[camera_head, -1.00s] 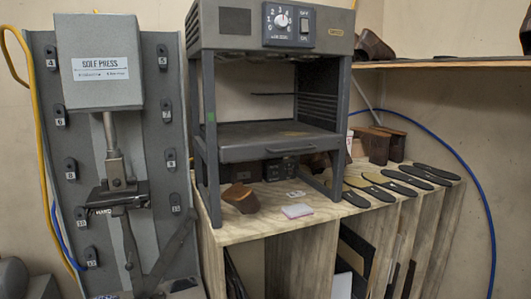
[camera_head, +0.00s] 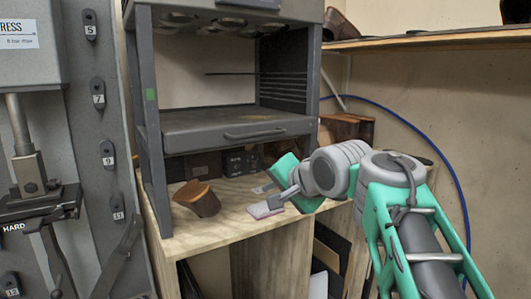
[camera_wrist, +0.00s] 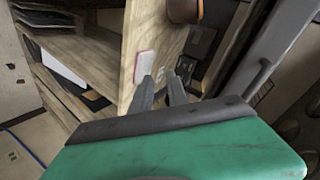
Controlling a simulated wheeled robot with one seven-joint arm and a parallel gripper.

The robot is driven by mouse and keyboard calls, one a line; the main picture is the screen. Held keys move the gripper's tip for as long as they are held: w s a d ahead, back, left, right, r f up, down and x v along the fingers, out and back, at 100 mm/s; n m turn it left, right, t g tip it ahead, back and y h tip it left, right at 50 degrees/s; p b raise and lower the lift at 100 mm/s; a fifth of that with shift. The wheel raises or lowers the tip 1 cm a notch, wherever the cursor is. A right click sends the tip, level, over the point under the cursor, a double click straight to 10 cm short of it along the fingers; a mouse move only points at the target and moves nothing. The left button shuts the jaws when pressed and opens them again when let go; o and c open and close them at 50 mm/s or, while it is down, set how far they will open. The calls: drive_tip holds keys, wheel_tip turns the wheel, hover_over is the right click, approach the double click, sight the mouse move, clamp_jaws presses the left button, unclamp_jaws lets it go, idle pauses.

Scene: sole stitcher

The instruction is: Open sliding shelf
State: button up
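The sliding shelf (camera_head: 235,128) is a dark grey tray inside a grey metal frame, with a bar handle (camera_head: 254,133) on its front edge. It looks pushed in. In the wrist view the handle (camera_wrist: 262,76) stands at the right, along the grey shelf front. My gripper (camera_head: 275,199) is below and slightly right of the handle in the head view, above the wooden bench top, and does not touch the handle. In the wrist view my gripper's two dark fingers (camera_wrist: 160,82) are apart with nothing seen between them.
The grey sole press (camera_head: 30,175) stands at the left. A wall shelf (camera_head: 430,40) is at the upper right. The space before the shelf front looks clear.

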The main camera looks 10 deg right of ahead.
sight(266, 134)
wheel_tip(266, 134, up, 13)
drive_tip(key=w+d+m+t+y+b, duration=0.2)
drive_tip(key=m+t+y+b, duration=0.1)
drive_tip(key=m, duration=0.2)
drive_tip(key=shift+h, duration=0.3)
drive_tip(key=x, duration=0.7)
drive_tip(key=shift+w+f, duration=0.1)
drive_tip(key=shift+w, duration=0.15)
drive_tip(key=shift+c, duration=0.6)
clamp_jaws()
